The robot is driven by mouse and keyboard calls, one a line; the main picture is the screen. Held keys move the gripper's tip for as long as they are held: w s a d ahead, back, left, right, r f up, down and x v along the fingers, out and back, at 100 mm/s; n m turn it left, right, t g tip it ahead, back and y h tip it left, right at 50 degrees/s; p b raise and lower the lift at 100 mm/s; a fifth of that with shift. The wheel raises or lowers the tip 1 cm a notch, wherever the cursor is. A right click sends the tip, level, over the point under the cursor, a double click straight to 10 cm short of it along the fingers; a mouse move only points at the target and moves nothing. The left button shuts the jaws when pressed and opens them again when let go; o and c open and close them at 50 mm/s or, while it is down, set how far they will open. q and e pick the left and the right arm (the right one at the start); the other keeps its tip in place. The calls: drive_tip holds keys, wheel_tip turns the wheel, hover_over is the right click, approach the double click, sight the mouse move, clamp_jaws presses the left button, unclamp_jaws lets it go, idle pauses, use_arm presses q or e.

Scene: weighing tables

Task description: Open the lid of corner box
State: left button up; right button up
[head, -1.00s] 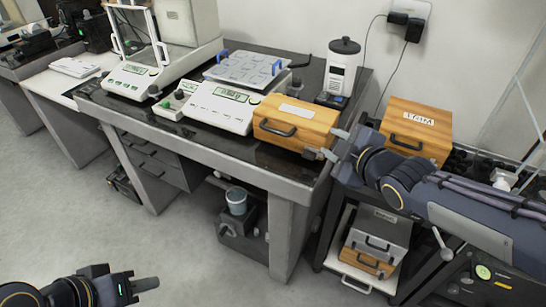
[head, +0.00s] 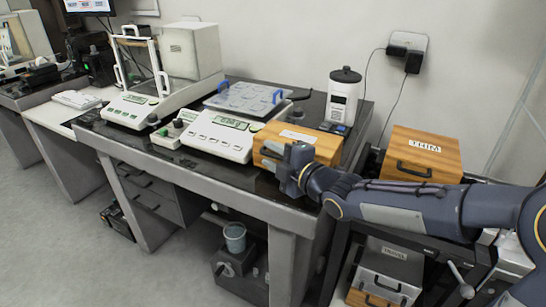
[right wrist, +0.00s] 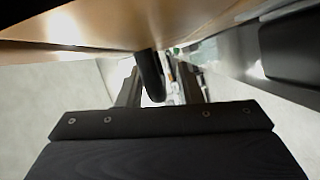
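The corner box (head: 322,150) is a light wooden box with a white label on top. It sits at the right front corner of the dark tabletop, and its lid looks shut. My right gripper (head: 288,163) is at the front of the box and hides part of the front and most of the handle. In the right wrist view the black handle (right wrist: 150,75) lies between the two fingers of my right gripper (right wrist: 160,85). Gaps show beside the handle, so the fingers look open around it. The wooden face is close above. My left gripper is out of view.
A white scale (head: 221,135), a clear tray with blue handles (head: 247,97) and a white device with a black lid (head: 343,96) stand near the box. A second labelled wooden box (head: 420,155) stands right, behind my right arm. Floor is clear at left.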

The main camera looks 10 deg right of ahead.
clamp_jaws()
idle(0.4)
